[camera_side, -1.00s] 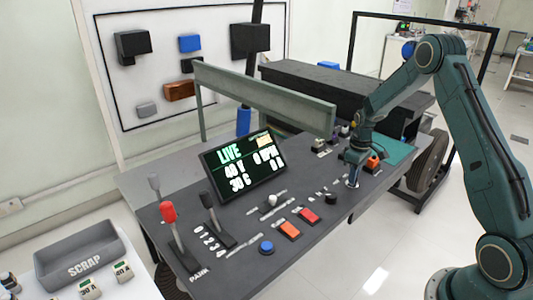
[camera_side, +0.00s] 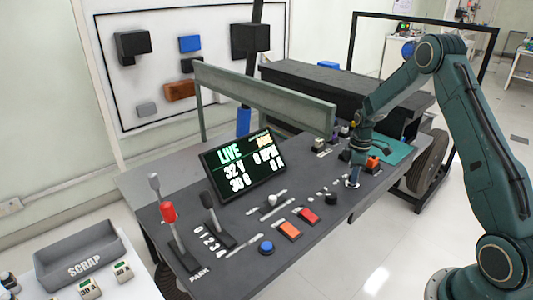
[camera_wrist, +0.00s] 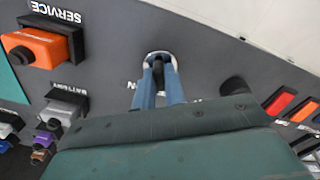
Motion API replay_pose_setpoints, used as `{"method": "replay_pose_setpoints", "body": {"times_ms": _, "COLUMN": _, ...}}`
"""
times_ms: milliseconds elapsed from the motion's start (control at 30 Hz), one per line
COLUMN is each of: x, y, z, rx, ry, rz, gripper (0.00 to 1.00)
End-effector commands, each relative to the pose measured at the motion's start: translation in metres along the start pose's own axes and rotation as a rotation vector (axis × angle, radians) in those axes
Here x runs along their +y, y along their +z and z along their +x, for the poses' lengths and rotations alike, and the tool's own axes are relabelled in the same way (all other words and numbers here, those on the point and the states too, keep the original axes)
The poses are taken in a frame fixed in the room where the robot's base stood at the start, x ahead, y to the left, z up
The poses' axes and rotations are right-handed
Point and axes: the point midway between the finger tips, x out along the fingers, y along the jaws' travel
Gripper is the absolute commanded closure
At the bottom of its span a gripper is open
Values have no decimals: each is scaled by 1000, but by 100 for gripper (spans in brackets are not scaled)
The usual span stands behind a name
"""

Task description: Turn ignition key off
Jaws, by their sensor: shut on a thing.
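The ignition key shows in the wrist view as a small dark piece (camera_wrist: 158,72) in a pale ring on the dark panel. My gripper (camera_wrist: 159,74) has its two blue fingers closed around it, pointing down at the ring. In the side view, my gripper (camera_side: 353,182) reaches down to the right part of the console, and the key is hidden by the fingers. The labels beside the ring are mostly covered by my gripper, so the key's exact angle cannot be told. The display (camera_side: 243,165) reads LIVE, with numbers below.
An orange SERVICE plug (camera_wrist: 38,47) and a grey BATTERY block (camera_wrist: 63,108) stand beside the key. A grey rail (camera_side: 265,97) stands behind.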

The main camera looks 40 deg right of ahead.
Motion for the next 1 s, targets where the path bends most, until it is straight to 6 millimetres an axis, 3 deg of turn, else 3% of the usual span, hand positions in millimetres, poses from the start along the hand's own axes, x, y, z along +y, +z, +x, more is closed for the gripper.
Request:
{"method": "replay_pose_setpoints", "body": {"times_ms": 100, "x": 0, "y": 0, "z": -1, "rx": 1, "ry": 1, "rz": -3, "gripper": 100}}
{"method": "replay_pose_setpoints", "body": {"times_ms": 133, "x": 0, "y": 0, "z": -1, "rx": 1, "ry": 1, "rz": -3, "gripper": 82}}
{"method": "replay_pose_setpoints", "body": {"times_ms": 200, "x": 0, "y": 0, "z": -1, "rx": 1, "ry": 1, "rz": -2, "gripper": 69}}
{"method": "replay_pose_setpoints", "body": {"times_ms": 233, "x": 0, "y": 0, "z": -1, "rx": 1, "ry": 1, "rz": -2, "gripper": 66}}
{"method": "replay_pose_setpoints", "body": {"times_ms": 667, "x": 0, "y": 0, "z": -4, "rx": 1, "ry": 1, "rz": 0, "gripper": 66}}
{"method": "replay_pose_setpoints", "body": {"times_ms": 1000, "x": 1, "y": -1, "z": -41, "rx": 2, "ry": 4, "rz": 0, "gripper": 66}}
